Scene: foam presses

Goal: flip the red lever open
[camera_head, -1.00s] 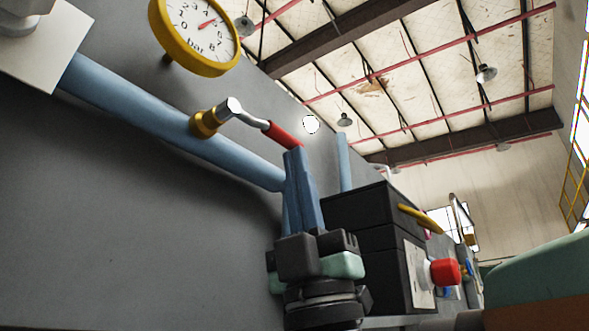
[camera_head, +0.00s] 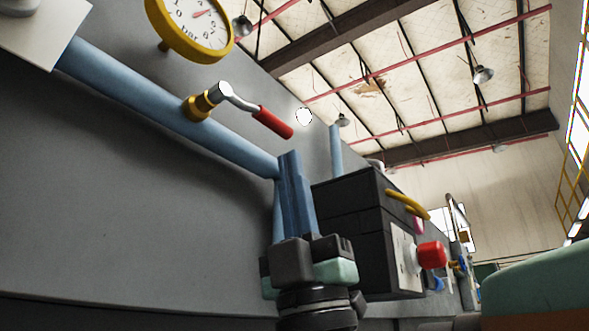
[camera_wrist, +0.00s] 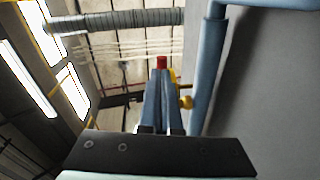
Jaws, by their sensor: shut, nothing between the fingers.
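The red lever (camera_head: 273,122) has a red grip on a bent silver arm, joined to a brass valve fitting (camera_head: 197,107) on the blue pipe (camera_head: 165,110). Its grip slopes down to the right in the head view. My gripper (camera_head: 290,154) is shut and empty, its blue fingers pointing up, with the tips a little below the lever's free end. A small gap shows between them in the head view. In the wrist view the red grip's end (camera_wrist: 162,62) shows just beyond the fingertips (camera_wrist: 160,73), and the fingers hide much of the lever.
A yellow-rimmed pressure gauge (camera_head: 190,28) is on the grey wall (camera_head: 90,190) above the pipe. A black box (camera_head: 350,220) with a red button (camera_head: 432,255) stands right of my gripper. Open air lies above the lever.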

